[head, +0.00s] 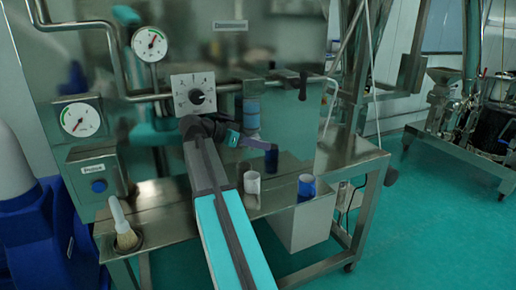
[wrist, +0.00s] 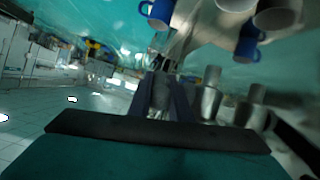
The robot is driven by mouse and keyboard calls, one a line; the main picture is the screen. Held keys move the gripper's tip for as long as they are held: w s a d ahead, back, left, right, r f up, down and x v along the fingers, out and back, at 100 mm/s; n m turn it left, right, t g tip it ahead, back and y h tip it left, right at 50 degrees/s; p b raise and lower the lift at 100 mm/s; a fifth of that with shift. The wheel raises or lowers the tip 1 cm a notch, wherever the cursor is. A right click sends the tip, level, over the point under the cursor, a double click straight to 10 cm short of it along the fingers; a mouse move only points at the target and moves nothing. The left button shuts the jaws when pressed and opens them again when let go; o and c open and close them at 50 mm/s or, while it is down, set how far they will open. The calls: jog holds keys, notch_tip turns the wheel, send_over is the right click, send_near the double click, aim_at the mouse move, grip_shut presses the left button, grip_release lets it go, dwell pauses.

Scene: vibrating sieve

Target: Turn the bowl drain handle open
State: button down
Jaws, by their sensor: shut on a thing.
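The steel machine panel (head: 285,120) carries a valve with blue and grey bands (head: 251,112). A purple lever (head: 260,144), which looks like the drain handle, sticks out below the valve. My gripper (head: 236,139) is at the lever's left part, shut on it; the exact contact is small and partly hidden by my wrist. In the wrist view my dark fingers (wrist: 165,95) reach forward, close together, and the held part between them is too dark to make out. Steel cylindrical parts (wrist: 209,92) stand just right of the fingers.
A white mug (head: 252,183) and a blue mug (head: 306,187) stand on the steel table below; another blue one (head: 271,160) is behind. A brush (head: 124,228) stands at left. Gauges (head: 151,44), a dial (head: 196,96) and a pipe lever (head: 303,86) surround the arm.

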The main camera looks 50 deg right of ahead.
jog(key=shift+w+d+y, duration=0.1)
jog(key=shift+y, duration=0.3)
jog(key=c, duration=1.6)
grip_release()
jog(key=shift+f, duration=0.1)
jog(key=shift+c, duration=0.2)
jog(key=shift+w, duration=0.1)
jog(key=shift+w+a+r+b, duration=0.15)
jog(key=shift+a+r+b, duration=0.25)
jog(key=shift+a, duration=0.2)
jog(key=w+a+r+b, duration=0.1)
jog(key=w+a+b, duration=0.1)
jog(key=a, duration=0.5)
jog(key=w+a+b, duration=0.2)
jog(key=w+a, duration=0.1)
jog(key=a, duration=0.4)
jog(key=shift+w+r, duration=0.3)
jog(key=shift+r, duration=0.1)
